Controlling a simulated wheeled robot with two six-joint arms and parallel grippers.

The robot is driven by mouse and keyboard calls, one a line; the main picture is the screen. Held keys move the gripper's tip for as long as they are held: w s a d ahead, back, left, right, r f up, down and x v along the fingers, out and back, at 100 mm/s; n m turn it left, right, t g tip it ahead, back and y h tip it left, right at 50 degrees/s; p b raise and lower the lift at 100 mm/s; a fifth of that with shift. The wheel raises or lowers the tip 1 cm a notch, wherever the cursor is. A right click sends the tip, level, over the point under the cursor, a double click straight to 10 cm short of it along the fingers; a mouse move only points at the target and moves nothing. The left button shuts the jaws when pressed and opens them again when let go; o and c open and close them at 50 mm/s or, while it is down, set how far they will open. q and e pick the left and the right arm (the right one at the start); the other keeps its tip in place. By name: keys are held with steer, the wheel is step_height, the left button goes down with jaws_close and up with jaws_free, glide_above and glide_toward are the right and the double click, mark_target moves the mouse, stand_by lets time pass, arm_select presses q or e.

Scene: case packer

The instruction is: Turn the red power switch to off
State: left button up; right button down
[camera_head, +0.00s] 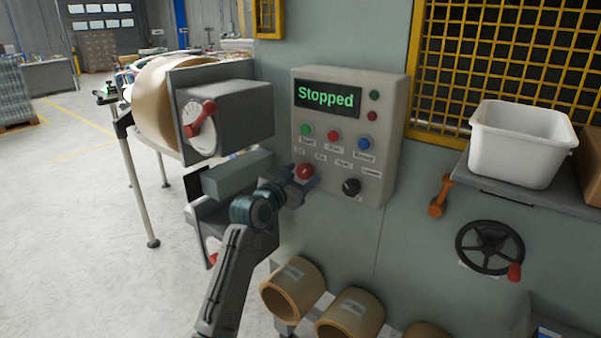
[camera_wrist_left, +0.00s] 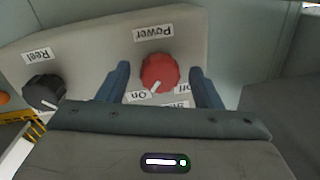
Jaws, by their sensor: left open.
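The red power switch (camera_head: 305,171) is a round knob at the lower left of the grey control box (camera_head: 381,125). In the left wrist view, which shows the labels upside down, the red knob (camera_wrist_left: 160,69) sits below the "Power" label (camera_wrist_left: 153,32). Its white mark points toward the "On" label (camera_wrist_left: 139,96); the "Off" label (camera_wrist_left: 185,89) is partly hidden. My left gripper (camera_head: 297,182) is at the knob, open, with one blue finger on each side. I cannot tell whether either finger touches it. My right gripper is out of view.
The display (camera_head: 327,97) reads "Stopped". A black knob (camera_head: 351,187) is right of the switch, and several coloured buttons are above it. A grey machine with a red lever (camera_head: 199,119) stands left. A white bin (camera_head: 519,144) sits on a shelf at right.

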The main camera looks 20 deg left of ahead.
arm_select(q)
steer(key=shift+w+d, duration=0.1)
steer(key=shift+w, duration=0.1)
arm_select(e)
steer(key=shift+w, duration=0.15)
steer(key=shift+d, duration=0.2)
arm_select(q)
steer(key=c, duration=1)
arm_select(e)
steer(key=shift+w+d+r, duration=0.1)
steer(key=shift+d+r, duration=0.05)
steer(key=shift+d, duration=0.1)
